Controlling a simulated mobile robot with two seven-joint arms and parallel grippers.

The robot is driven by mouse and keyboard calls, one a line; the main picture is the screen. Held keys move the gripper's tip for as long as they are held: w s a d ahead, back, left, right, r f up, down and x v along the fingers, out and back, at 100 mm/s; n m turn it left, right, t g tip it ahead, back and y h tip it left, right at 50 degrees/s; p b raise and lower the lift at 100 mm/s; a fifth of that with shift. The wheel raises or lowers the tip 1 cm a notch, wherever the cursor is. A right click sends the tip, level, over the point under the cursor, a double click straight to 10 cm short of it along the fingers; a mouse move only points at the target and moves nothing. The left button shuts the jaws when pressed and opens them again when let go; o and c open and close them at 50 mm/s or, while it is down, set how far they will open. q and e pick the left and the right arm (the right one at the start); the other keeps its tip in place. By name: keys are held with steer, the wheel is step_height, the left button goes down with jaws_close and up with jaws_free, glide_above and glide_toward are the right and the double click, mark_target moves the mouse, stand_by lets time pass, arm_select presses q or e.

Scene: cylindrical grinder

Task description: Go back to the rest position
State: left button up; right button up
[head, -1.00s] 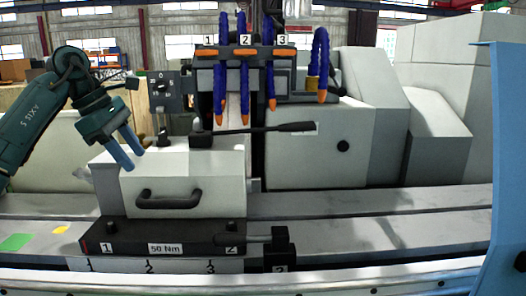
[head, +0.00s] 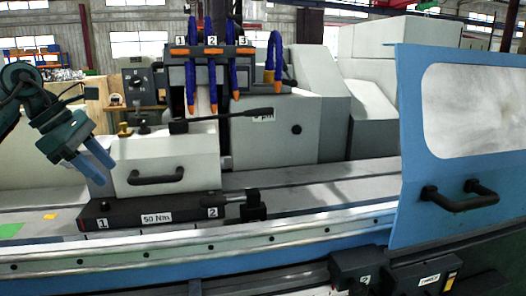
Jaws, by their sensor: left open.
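My left gripper (head: 91,168) comes in from the left, its two blue fingers apart and empty, pointing down and to the right. It is at the left end of the grey workhead box (head: 190,160) with the black handle. In the picture its fingertips overlap the box's left edge; I cannot tell whether they touch. My right gripper is not in view.
A blue door (head: 412,200) with a window and black handle stands at the right. Blue coolant hoses (head: 212,75) hang behind the workhead. A black base block (head: 155,211) marked 50 Nm sits on the table (head: 310,190).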

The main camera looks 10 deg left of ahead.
arm_select(q)
steer(key=w+d+f+h, duration=0.3)
steer(key=w+d+f, duration=0.2)
steer(key=d, duration=0.4)
steer(key=s+d+f+n+t+h+p, duration=0.1)
steer(key=d+f+n+h, duration=0.25)
steer(key=d, duration=0.35)
steer(key=s+d+f+n+t+h, duration=0.1)
steer(key=d+f+n+t+h, duration=0.15)
steer(key=d+n+h, duration=0.4)
steer(key=s+d+f+n+t+h+p, duration=0.1)
steer(key=d+f+n, duration=0.25)
steer(key=d, duration=0.55)
steer(key=s+a+f+n+t+y+p, duration=0.1)
steer(key=s+f+n+y, duration=0.6)
steer(key=f+n, duration=0.6)
steer(key=s+a+f+n+t+y+p, duration=0.1)
steer(key=s+f+n+y, duration=0.7)
steer(key=n, duration=1.2)
steer(key=s+f, duration=0.3)
steer(key=f, duration=0.2)
steer(key=shift+s+a, duration=0.25)
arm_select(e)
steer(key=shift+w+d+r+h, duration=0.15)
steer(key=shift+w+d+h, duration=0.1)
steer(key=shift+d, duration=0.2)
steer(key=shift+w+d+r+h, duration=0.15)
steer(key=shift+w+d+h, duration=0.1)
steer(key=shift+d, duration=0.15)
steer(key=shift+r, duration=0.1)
